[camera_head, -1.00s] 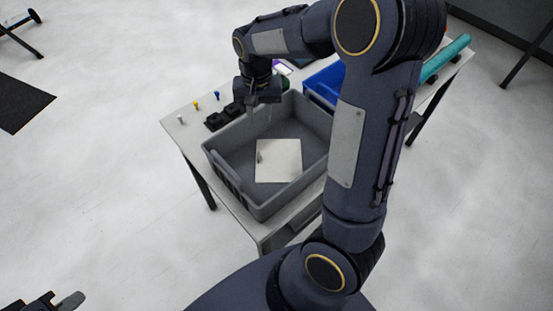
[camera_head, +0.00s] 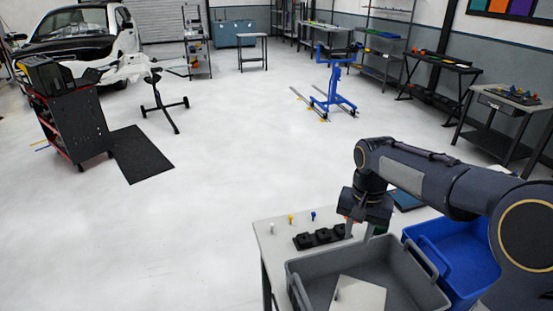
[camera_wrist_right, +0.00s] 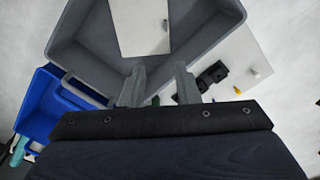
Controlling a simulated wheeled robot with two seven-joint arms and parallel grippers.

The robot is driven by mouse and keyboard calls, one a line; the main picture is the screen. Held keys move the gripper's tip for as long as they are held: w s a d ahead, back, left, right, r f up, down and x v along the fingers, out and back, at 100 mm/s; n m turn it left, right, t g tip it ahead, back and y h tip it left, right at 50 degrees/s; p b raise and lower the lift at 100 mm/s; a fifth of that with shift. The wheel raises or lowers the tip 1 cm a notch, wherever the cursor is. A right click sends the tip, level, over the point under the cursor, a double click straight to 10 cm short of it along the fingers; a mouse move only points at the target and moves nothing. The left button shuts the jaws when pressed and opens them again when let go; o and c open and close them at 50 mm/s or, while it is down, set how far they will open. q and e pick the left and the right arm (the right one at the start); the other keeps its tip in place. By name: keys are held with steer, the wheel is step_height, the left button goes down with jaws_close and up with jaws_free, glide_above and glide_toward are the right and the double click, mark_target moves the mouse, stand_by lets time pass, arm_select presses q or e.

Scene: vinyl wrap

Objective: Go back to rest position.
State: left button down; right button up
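My right gripper (camera_head: 360,230) hangs above the far rim of a grey bin (camera_head: 312,262), pointing down. In the right wrist view its two fingers (camera_wrist_right: 160,80) stand apart with nothing between them, and it is open and empty. The grey bin (camera_wrist_right: 205,45) lies beyond the fingers in that view. A white flat panel (camera_head: 360,294) lies in the bin and also shows in the right wrist view (camera_wrist_right: 140,28). My left gripper is not in view.
Black holders (camera_head: 318,238) and small coloured pegs (camera_head: 290,219) sit at the table's far left. Open floor lies left. A tool cart (camera_head: 75,120) and a car (camera_head: 80,35) stand far off.

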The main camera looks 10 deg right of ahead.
steer(key=s+a+n+t+y, duration=0.2)
steer(key=s+a, duration=0.2)
steer(key=s, duration=0.6)
steer(key=s+a+n+t+y, duration=0.1)
steer(key=s+a+n+t, duration=0.2)
steer(key=s, duration=0.7)
steer(key=shift+s+a+f+n+t+y, duration=0.3)
steer(key=shift+s+a+y, duration=0.1)
steer(key=shift+a, duration=0.35)
